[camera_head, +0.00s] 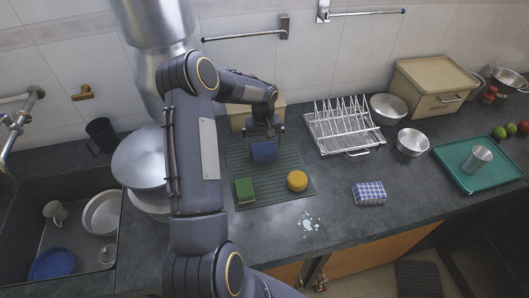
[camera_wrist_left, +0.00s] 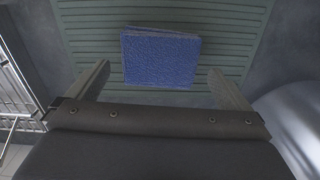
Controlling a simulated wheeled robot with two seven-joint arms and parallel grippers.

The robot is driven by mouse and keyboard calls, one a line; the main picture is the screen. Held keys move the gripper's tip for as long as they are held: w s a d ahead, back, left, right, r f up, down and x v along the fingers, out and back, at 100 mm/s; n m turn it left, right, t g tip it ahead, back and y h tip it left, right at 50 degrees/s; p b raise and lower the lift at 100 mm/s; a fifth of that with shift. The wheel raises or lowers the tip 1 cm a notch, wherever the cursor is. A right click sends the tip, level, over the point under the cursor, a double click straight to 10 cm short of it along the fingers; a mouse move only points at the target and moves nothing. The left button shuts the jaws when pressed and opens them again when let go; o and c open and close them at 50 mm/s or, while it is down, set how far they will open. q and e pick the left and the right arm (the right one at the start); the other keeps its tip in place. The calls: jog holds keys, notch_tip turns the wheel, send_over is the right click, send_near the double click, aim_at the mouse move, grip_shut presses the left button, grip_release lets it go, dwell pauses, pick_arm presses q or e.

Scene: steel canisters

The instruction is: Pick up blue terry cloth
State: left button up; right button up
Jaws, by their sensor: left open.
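The blue terry cloth (camera_head: 263,152) is a small folded block on the green ribbed mat (camera_head: 283,191) in the head view. In the left wrist view the cloth (camera_wrist_left: 160,58) lies ahead of the jaws, near the middle. My left gripper (camera_head: 264,131) is just above and behind the cloth in the head view. In the wrist view its fingers (camera_wrist_left: 161,82) are spread wide, one to each side of the cloth's near edge, with nothing between them; I cannot tell the exact height gap. My right gripper is in neither view.
A green sponge (camera_head: 245,191) and a yellow round sponge (camera_head: 297,181) share the mat. A wire dish rack (camera_head: 345,130) stands right, a steel canister (camera_head: 140,159) left. A checked cloth (camera_head: 369,193) and a small puddle (camera_head: 308,225) are at the front. Some counter near the checked cloth is clear.

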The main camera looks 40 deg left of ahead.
aim_at(264, 148)
pick_arm(q)
notch_tip(264, 148, down, 4)
jog(key=shift+r+b, duration=0.1)
jog(key=shift+b, duration=0.5)
jog(key=shift+d+r, duration=0.1)
jog(key=shift+c, duration=0.6)
jog(key=c, duration=0.7)
jog(key=shift+c, duration=0.2)
jog(key=shift+r+p, duration=0.3)
jog(key=shift+r, duration=0.2)
notch_tip(264, 148, up, 2)
jog(key=shift+r+p, duration=0.25)
jog(key=shift+p, duration=0.2)
jog(key=s+d+r+p, duration=0.2)
jog(key=s+d+r, duration=0.5)
jog(key=s, duration=0.5)
jog(key=shift+r, duration=1.25)
